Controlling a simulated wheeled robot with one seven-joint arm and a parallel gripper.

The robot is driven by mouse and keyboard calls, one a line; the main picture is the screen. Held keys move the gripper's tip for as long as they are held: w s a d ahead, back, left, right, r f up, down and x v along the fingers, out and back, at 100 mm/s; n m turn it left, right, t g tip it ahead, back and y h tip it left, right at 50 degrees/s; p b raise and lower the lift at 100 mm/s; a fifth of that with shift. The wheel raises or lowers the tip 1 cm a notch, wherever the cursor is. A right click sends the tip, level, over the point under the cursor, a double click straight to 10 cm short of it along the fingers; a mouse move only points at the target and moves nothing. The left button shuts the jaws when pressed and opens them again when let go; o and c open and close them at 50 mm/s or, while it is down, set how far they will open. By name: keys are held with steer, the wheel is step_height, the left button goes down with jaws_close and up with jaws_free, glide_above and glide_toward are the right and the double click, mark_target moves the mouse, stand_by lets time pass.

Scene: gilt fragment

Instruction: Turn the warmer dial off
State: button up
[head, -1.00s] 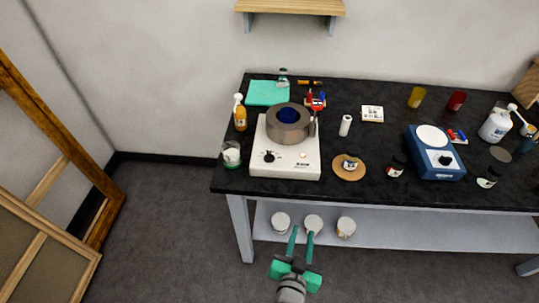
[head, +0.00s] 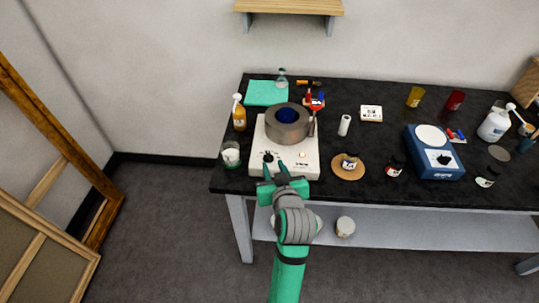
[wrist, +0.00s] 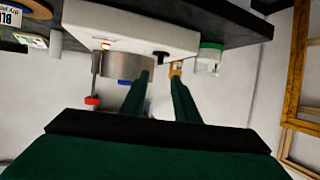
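The warmer (head: 294,165) is a white box with a grey metal ring (head: 288,125) on top, standing at the left end of the black bench. Its black dial (head: 268,156) is on the front left of the casing, and a small pale light (head: 303,155) sits to the right. My gripper (head: 273,166) is open at the front of the warmer, close to the dial. In the wrist view, which is upside down, the dial (wrist: 161,55) shows just beyond the gap between the two green fingers (wrist: 161,78). I cannot tell whether they touch it.
A white jar with a green base (head: 231,154) and an orange spray bottle (head: 239,116) stand left of the warmer.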

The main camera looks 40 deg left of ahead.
mark_target(268, 152)
steer(key=x, duration=0.9)
steer(key=shift+w+a+f, duration=0.1)
steer(key=shift+w+a, duration=0.05)
steer(key=shift+a, duration=0.1)
steer(key=shift+w, duration=0.1)
steer(key=shift+c, duration=0.3)
jaws_close()
steer(key=shift+w+d, duration=0.2)
steer(key=shift+d, duration=0.05)
